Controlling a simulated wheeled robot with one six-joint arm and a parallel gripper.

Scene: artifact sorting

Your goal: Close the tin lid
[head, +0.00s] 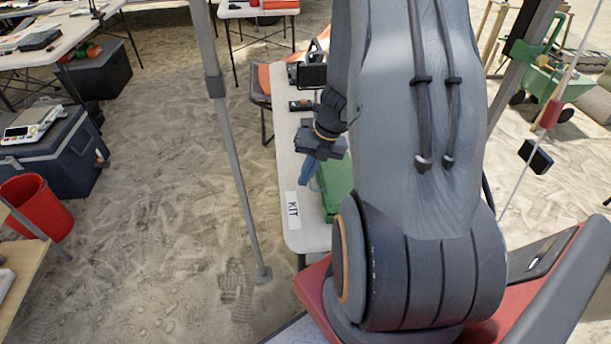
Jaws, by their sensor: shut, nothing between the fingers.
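A green box-like thing (335,188), which may be the tin, sits on the white table just behind the KIT label. My arm covers its right part, and I cannot tell how its lid stands. My gripper (306,172) points down at the left edge of the green box, with its blue-grey fingers shut and empty. I cannot tell whether the fingers touch the box.
The white table (291,165) carries a KIT label (293,210) at its near end and dark devices (312,75) farther back. A grey pole (232,150) stands left of the table. Open sand lies to the left, with a red bin (38,205) and a dark cooler (60,160) beyond.

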